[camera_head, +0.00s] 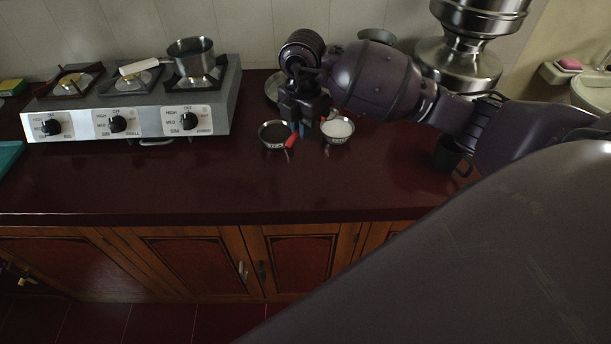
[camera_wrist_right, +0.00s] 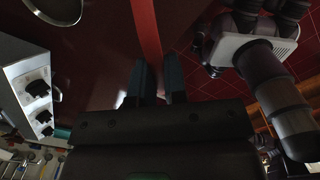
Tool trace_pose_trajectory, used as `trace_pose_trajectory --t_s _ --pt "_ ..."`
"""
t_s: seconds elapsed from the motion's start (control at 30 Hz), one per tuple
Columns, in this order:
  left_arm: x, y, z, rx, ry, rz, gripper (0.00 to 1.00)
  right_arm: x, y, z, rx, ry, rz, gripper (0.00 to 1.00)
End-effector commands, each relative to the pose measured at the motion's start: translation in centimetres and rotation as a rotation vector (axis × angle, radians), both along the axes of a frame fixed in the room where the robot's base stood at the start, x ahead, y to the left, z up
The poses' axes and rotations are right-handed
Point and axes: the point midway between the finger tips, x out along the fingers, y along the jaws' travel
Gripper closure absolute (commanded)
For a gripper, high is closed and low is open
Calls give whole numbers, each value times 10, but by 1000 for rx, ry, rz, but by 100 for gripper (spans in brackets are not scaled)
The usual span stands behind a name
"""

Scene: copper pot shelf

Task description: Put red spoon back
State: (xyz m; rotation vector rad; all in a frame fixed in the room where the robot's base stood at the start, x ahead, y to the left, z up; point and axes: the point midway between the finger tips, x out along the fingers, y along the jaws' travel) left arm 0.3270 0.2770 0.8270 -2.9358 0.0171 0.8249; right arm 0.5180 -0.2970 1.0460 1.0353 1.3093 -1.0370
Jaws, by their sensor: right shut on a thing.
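The red spoon (camera_head: 291,141) is at the right gripper's fingertips, beside two small metal bowls. In the right wrist view its long red handle (camera_wrist_right: 146,35) runs up from between the fingers. My right gripper (camera_head: 298,130) is shut on the red spoon, low over the counter between the bowls. The left bowl (camera_head: 262,139) has dark contents, the right bowl (camera_head: 337,139) white contents. The spoon's other end is hidden or too small to tell. My left gripper is not in view.
A gas stove (camera_head: 225,118) with a small pot (camera_head: 191,58) stands at the left. A dark mug (camera_head: 450,155) is on the right and a large metal vessel (camera_head: 458,65) behind. The front of the dark red counter (camera_head: 200,185) is clear.

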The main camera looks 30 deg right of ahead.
Motion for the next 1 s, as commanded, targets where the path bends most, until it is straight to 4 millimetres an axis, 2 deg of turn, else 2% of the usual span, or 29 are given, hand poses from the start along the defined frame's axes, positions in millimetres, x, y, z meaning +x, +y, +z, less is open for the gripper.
trace_pose_trajectory --t_s 0.2,0.5,0.83,1.0 --pt "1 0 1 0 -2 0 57 -1 0 -49 1 3 0 100" --pt "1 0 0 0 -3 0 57 0 0 -107 1 0 1 100" --pt "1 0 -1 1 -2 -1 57 0 0 -130 1 1 2 100" --pt "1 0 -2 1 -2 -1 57 0 0 -153 1 1 1 100"
